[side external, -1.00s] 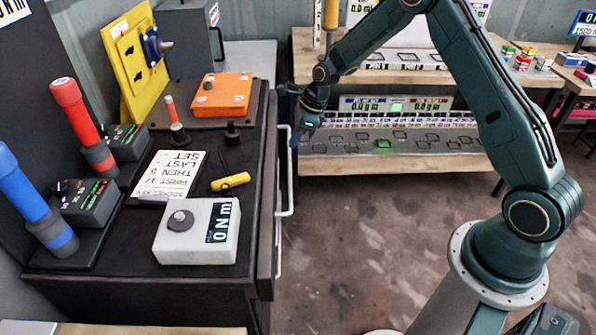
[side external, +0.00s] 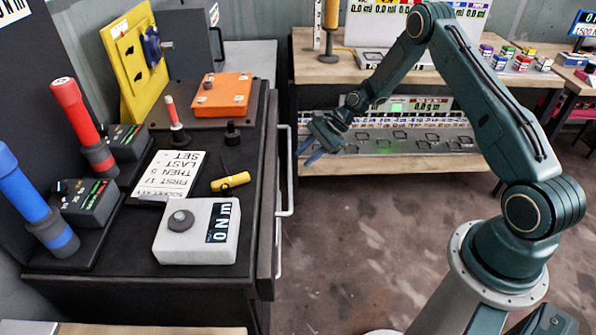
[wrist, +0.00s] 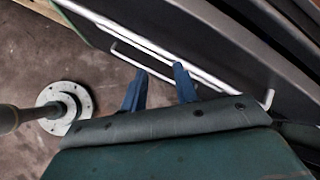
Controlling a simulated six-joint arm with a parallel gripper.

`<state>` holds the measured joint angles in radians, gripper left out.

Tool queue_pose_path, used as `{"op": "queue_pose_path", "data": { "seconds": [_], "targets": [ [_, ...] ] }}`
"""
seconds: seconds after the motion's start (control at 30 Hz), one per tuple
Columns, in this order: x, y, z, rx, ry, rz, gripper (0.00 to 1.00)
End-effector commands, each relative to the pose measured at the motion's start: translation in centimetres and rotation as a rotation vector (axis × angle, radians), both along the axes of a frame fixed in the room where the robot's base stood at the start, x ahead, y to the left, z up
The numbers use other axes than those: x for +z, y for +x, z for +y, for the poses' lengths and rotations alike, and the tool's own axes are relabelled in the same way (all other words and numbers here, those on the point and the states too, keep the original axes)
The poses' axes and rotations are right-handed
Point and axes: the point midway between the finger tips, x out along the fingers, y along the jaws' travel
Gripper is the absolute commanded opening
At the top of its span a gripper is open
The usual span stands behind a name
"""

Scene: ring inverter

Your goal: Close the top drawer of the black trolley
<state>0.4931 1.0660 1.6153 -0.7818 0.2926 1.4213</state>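The black trolley (side external: 110,285) stands at left in the side view, its top crowded with devices. Its top drawer front (side external: 265,230) lies along the trolley's right side, close to the body; any small gap is hard to judge. A white bar handle (side external: 284,170) sticks out from it to the right. My gripper (side external: 304,158) is just right of the handle, with its blue fingers pointing down and left. In the wrist view the fingers (wrist: 160,70) are spread with nothing between them. White bars (wrist: 185,72) run past the fingertips; contact cannot be told.
An orange box (side external: 222,95), a yellow panel (side external: 135,60), a note sheet and a grey torque box (side external: 197,232) are on the trolley top. A wooden bench (side external: 400,165) with marked panels stands behind my gripper. The floor (side external: 360,245) right of the trolley is clear.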

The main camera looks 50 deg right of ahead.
Motion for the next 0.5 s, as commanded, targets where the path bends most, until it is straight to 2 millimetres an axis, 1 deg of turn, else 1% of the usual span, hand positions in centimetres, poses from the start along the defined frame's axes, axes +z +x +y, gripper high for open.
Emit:
{"op": "queue_pose_path", "data": {
  "seconds": [0.03, 0.17, 0.5],
  "targets": [
    [-0.5, -0.3, -0.5, 0.032, 0.01, -0.046, 0.3],
    [-1.2, -0.9, -1.2, 0.122, 0.027, -0.185, 0.3],
    [-2.0, -2.6, -3.5, 0.276, 0.017, -0.595, 0.3]
  ]
}}
